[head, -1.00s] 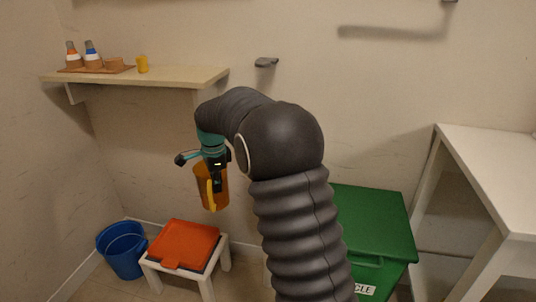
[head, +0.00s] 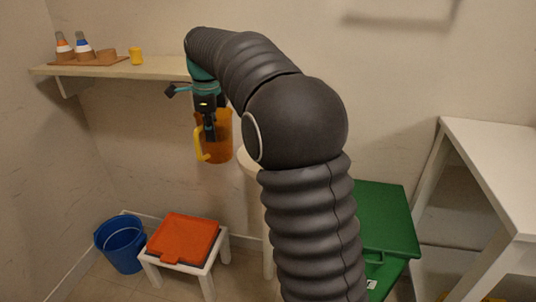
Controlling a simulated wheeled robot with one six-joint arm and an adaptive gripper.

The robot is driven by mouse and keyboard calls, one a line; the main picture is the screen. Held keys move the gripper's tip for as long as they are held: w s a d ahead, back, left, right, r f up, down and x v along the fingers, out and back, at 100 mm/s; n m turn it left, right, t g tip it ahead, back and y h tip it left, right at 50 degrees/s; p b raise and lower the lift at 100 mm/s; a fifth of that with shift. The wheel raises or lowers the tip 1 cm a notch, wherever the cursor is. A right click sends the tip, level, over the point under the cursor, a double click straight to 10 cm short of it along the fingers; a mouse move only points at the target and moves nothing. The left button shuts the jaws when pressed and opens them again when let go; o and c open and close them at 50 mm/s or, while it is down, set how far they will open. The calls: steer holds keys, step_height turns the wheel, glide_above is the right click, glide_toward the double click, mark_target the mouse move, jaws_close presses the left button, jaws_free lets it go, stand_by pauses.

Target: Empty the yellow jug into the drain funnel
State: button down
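The yellow jug (head: 223,148) is a see-through amber vessel with a bright yellow handle on its left side. It hangs in the air, roughly upright, left of my arm and below the level of the shelf. My gripper (head: 209,132) is shut on the jug, in front of its body near the handle; the exact contact is hard to see. Whether the jug holds liquid cannot be told. I cannot make out a drain funnel. A pale round-topped stand (head: 247,162) shows just right of the jug, mostly hidden by my arm.
A wall shelf (head: 150,69) at left carries bottles, a brown bowl and a yellow cup (head: 136,56). Below are a blue bucket (head: 121,246) and an orange lid (head: 183,238) on a white stool. A green bin (head: 388,218) and white table (head: 495,165) stand right.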

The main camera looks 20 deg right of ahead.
mark_target(223, 142)
steer(key=shift+s+d+f+t+y, duration=0.15)
steer(key=shift+d+f+t+y, duration=0.15)
steer(key=shift+d+f+y, duration=0.55)
steer(key=shift+s+d+r+t+y, duration=0.15)
steer(key=shift+d+r+y, duration=0.15)
steer(key=shift+y, duration=0.3)
steer(key=shift+w+d+r+t+y, duration=0.1)
steer(key=shift+d+r+t+y, duration=0.1)
steer(key=shift+r+y, duration=0.3)
steer(key=shift+s+d+f+y, duration=0.2)
steer(key=shift+d+f+y, duration=0.15)
steer(key=shift+d+y, duration=0.35)
steer(key=shift+s+d+r+t+y, duration=0.15)
steer(key=shift+d+r+y, duration=0.1)
steer(key=shift+d+y, duration=0.2)
steer(key=shift+s+d+r+t+y, duration=0.1)
steer(key=shift+d+r+y, duration=0.2)
steer(key=shift+y, duration=0.2)
steer(key=f+b, duration=0.1)
steer(key=f+y+b, duration=0.1)
steer(key=f+b, duration=0.1)
steer(key=shift+d, duration=0.3)
steer(key=shift+r+t+y+b, duration=0.1)
steer(key=shift+t+y+b, duration=0.2)
steer(key=shift+b, duration=0.15)
steer(key=shift+r+p, duration=0.4)
steer(key=shift+p, duration=0.05)
steer(key=shift+s+f, duration=0.1)
